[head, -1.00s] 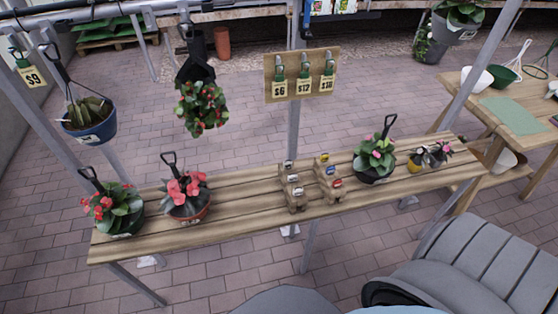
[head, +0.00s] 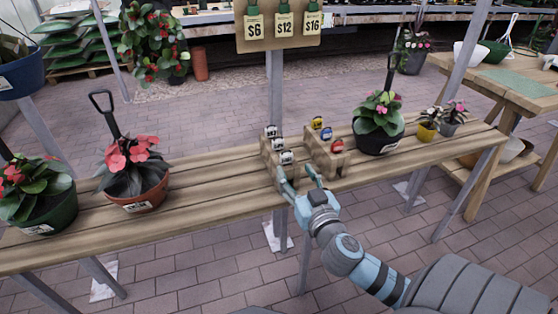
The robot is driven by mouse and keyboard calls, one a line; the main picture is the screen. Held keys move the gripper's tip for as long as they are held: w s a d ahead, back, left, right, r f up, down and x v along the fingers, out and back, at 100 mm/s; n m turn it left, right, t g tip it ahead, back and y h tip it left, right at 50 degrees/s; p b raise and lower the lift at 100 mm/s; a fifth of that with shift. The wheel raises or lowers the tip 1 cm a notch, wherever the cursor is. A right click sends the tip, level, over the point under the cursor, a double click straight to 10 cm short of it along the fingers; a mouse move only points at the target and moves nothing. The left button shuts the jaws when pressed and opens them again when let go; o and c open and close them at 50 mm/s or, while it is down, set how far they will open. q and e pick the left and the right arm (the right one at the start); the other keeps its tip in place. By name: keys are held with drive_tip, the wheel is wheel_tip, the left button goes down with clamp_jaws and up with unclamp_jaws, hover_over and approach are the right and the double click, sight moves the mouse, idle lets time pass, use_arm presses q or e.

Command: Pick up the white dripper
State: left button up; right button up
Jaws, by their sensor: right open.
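Two small stepped wooden stands stand on the slatted wooden bench. The left stand (head: 267,153) holds several small whitish pieces with dark marks, and the front one, which looks like a white dripper (head: 287,157), sits lowest. The right stand (head: 316,150) holds a yellow, a blue and a red piece. My right gripper (head: 299,174) is open and empty, its fingers spread at the front of the two stands, close to the white dripper. Whether a finger touches anything cannot be told. My left gripper is out of view.
The bench (head: 215,185) also carries potted red-flowered plants (head: 133,180) at left and a pink-flowered pot (head: 378,130) at right. A price board (head: 278,25) hangs above on a post.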

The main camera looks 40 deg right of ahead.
approach(279, 143)
drive_tip(key=x, duration=0.4)
drive_tip(key=shift+a+f+b, duration=0.15)
drive_tip(key=shift+f+b, duration=0.05)
drive_tip(key=shift+b, duration=0.15)
drive_tip(key=b+x, duration=0.1)
drive_tip(key=x, duration=0.4)
drive_tip(key=shift+w+r, duration=0.1)
drive_tip(key=shift+r, duration=0.05)
drive_tip(key=shift+w, duration=0.1)
drive_tip(key=shift+r, duration=0.1)
drive_tip(key=shift+c, duration=1.2)
drive_tip(key=c, duration=0.6)
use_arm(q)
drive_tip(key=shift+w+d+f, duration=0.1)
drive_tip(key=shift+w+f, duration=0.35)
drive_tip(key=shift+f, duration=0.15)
use_arm(e)
drive_tip(key=shift+c, duration=0.2)
